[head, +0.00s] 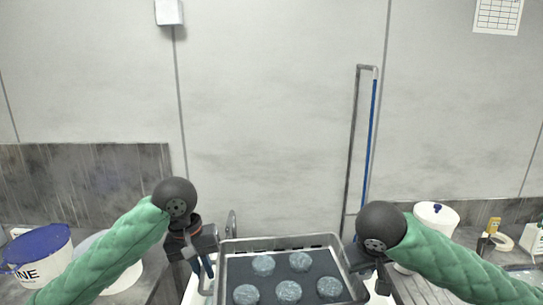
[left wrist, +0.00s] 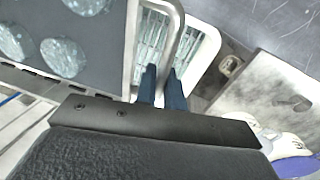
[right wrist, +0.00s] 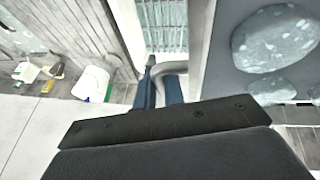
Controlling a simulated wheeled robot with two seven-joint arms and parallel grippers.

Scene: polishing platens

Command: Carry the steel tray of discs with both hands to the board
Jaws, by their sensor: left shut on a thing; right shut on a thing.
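The steel tray (head: 285,242) is held level between my two grippers in the head view, with several grey-blue speckled discs (head: 299,262) lying on its dark liner. My left gripper (head: 208,268) is shut on the tray's left handle; in the left wrist view its blue fingers (left wrist: 162,88) close around the handle bar. My right gripper (head: 372,272) is shut on the right handle, and its fingers (right wrist: 158,88) show on the bar in the right wrist view. I cannot make out the board in these frames.
A white tub with a blue lid (head: 37,248) stands at the far left. A white lidded container (head: 436,216) stands at the right behind my right arm. A white ribbed surface (left wrist: 150,45) lies below the tray.

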